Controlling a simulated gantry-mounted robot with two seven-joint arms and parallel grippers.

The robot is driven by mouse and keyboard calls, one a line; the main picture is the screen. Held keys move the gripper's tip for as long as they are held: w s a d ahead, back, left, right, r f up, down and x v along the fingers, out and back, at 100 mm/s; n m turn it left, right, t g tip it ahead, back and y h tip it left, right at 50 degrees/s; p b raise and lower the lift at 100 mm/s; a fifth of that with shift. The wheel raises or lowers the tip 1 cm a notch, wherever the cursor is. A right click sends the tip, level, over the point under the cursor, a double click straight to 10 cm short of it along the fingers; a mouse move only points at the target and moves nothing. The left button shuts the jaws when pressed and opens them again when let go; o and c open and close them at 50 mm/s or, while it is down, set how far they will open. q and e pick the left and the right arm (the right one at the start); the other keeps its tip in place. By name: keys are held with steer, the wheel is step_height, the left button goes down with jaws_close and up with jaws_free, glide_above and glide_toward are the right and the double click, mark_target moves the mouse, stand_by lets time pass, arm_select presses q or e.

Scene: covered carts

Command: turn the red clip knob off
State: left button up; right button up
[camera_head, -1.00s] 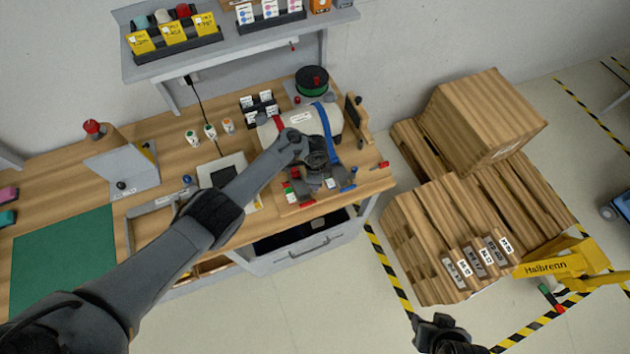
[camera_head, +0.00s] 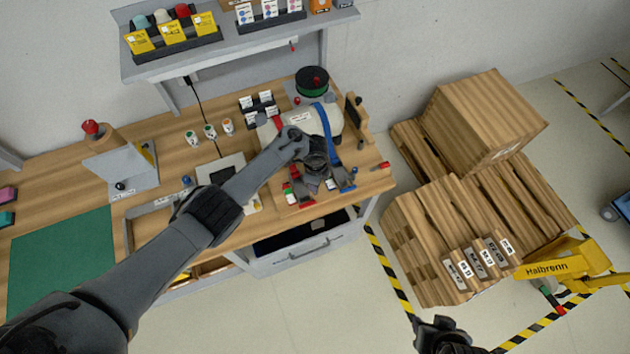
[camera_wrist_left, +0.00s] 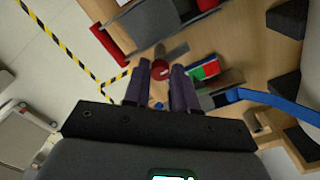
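My left gripper (camera_head: 320,186) is over the right end of the workbench, in front of the pale cylinder (camera_head: 304,119) with a blue strap. In the left wrist view its two dark fingers (camera_wrist_left: 161,72) stand apart. A small round red knob (camera_wrist_left: 161,70) shows in the gap near the fingertips; I cannot tell whether they touch it. A red-and-green block (camera_wrist_left: 205,70) lies just right of the fingers. In the head view the hand hides the knob, and red parts (camera_head: 303,199) show beside the fingers. My right gripper (camera_head: 440,330) is at the bottom edge, away from the bench.
The blue strap (camera_wrist_left: 270,99) runs close to the right of the fingers. A red bar (camera_wrist_left: 108,45) is at the upper left there. A green spool (camera_head: 312,81) stands behind the cylinder. Wooden pallets (camera_head: 470,235) and a box (camera_head: 485,115) stand right of the bench.

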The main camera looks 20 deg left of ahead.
arm_select(q)
steer(key=o, duration=0.3)
steer(key=shift+o, duration=0.2)
step_height(320, 180, up, 11)
steer(key=p, duration=0.3)
steer(key=shift+f, duration=0.1)
stand_by(0.4)
